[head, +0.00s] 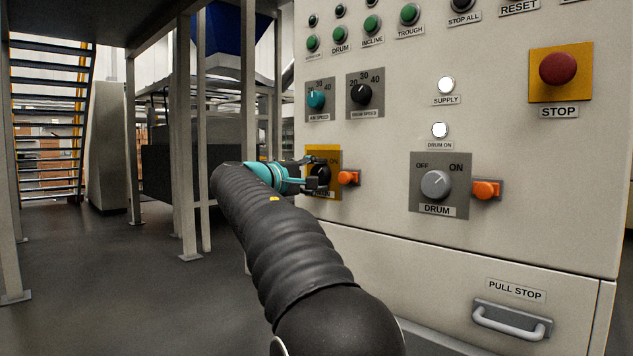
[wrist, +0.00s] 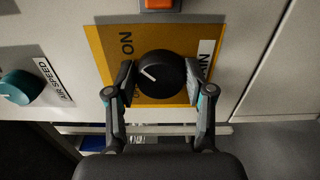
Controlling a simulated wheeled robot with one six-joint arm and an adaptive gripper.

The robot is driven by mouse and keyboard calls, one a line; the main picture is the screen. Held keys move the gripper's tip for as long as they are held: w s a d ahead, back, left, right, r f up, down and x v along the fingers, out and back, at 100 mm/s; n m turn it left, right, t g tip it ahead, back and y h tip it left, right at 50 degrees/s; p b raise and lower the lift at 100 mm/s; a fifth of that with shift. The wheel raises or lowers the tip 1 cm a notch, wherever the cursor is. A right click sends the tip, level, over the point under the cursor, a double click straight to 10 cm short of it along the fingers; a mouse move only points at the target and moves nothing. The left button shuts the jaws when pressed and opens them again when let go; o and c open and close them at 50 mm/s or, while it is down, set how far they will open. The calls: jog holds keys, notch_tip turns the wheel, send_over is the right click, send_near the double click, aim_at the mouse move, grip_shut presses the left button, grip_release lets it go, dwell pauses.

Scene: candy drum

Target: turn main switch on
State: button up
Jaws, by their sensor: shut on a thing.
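The main switch is a black round knob (wrist: 165,68) on a yellow plate (wrist: 103,50) in the wrist view. Its white pointer line lies on the knob's left side in that view, slanting between the ON lettering and lettering half hidden below. The MAIN label is on the right of the plate. My gripper (wrist: 160,78) is shut on the knob, one finger on each side. In the head view, my gripper (head: 306,180) reaches the yellow plate (head: 333,155) at the cabinet's lower left and hides most of the knob and its labels.
An orange block (head: 348,178) sits just right of the plate. The grey DRUM knob (head: 436,184) with another orange block (head: 486,190) is farther right. Teal (head: 316,98) and black (head: 361,94) speed knobs are above. The red STOP button (head: 558,69) is at upper right.

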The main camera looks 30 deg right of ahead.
jog(key=shift+m, duration=0.3)
jog(key=o, duration=1.1)
jog(key=shift+o, duration=0.2)
jog(key=v, duration=1.2)
